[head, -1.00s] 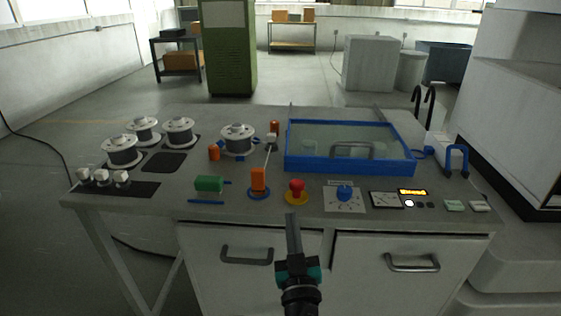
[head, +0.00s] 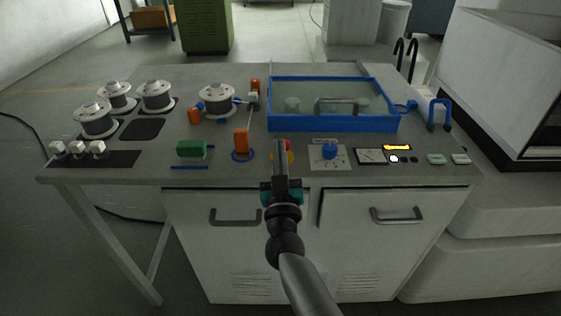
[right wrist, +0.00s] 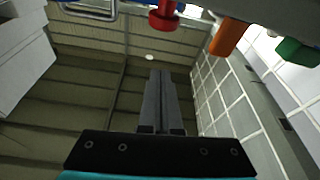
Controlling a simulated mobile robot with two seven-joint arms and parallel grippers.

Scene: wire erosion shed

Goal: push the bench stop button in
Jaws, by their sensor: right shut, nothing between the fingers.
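The bench stop button is a red mushroom head on a yellow base. In the head view its red head (head: 286,145) and yellow base (head: 291,157) are partly hidden behind my right gripper (head: 281,145). The red head also shows in the right wrist view (right wrist: 164,18), at the top, beyond and above the fingertips. My right gripper (right wrist: 159,75) is shut and empty, its fingers together. In the head view the fingers overlap the button; I cannot tell whether they touch it. How far the button is pressed cannot be seen. My left gripper is not in view.
On the bench (head: 130,172), an orange lever (head: 241,143) and a green block (head: 191,149) lie left of the button. A blue dial (head: 330,151) is to its right, and a blue-framed glass-topped tray (head: 335,124) is behind.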

